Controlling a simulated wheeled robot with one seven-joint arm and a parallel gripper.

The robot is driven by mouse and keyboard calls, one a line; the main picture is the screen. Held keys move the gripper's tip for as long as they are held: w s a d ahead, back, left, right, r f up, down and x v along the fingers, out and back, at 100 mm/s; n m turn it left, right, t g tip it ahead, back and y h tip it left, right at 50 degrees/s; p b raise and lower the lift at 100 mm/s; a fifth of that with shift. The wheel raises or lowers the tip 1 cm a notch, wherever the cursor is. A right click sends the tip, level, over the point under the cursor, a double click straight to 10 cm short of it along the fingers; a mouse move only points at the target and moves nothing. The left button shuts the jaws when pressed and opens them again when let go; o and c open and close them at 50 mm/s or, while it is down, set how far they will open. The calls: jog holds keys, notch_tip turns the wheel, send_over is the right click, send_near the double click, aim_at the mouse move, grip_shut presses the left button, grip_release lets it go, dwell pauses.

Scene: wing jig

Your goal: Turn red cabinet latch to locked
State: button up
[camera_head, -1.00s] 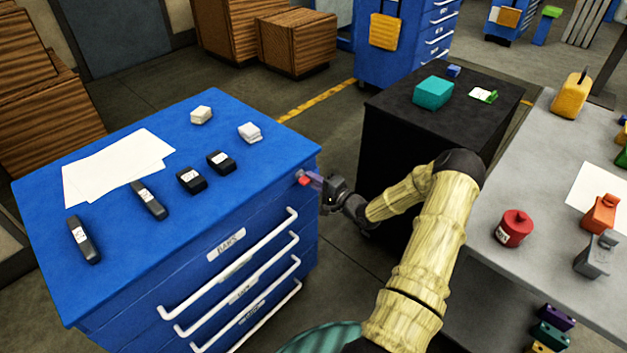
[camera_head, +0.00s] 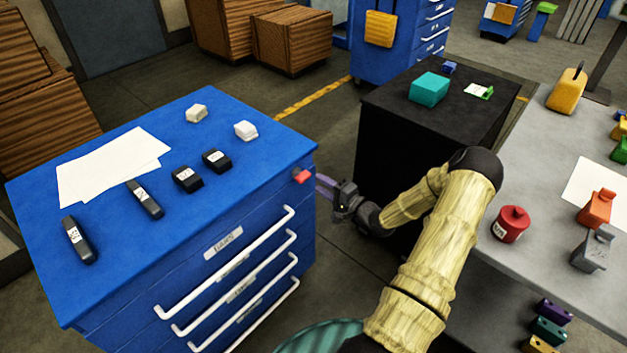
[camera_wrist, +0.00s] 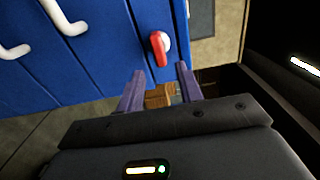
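The red latch (camera_head: 302,176) is on the upper right corner of the blue cabinet's (camera_head: 255,205) drawer front. In the wrist view the red latch (camera_wrist: 159,49) is a red handle on a pale round base, its long side running roughly up and down in the picture. My gripper (camera_head: 322,186) is just right of the latch in the head view, apart from it. In the wrist view its two purple fingers (camera_wrist: 160,82) are spread with nothing between them, and the latch lies beyond their tips.
White drawer handles (camera_head: 225,262) stick out from the cabinet front below the latch. A black cabinet (camera_head: 400,140) stands behind my arm. A grey table (camera_head: 540,240) with a red canister (camera_head: 511,224) is to the right. Papers and small devices lie on the blue top.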

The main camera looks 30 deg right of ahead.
jog(key=v, duration=1.2)
jog(key=w+a+r+n+g+h, duration=0.3)
jog(key=w+a+n+g+h, duration=0.2)
jog(key=a+n+g, duration=0.45)
jog(key=s+a+r+n+g+h, duration=0.1)
jog(key=s+a+r+n+g, duration=0.1)
jog(key=s+a+r, duration=0.45)
jog(key=s+a+r+n+g, duration=0.3)
jog(key=s+a, duration=0.6)
jog(key=w+p+v, duration=0.2)
jog(key=p+v, duration=1)
jog(key=shift+w+a+r, duration=0.3)
jog(key=shift+w+r, duration=0.2)
jog(key=shift+r, duration=0.1)
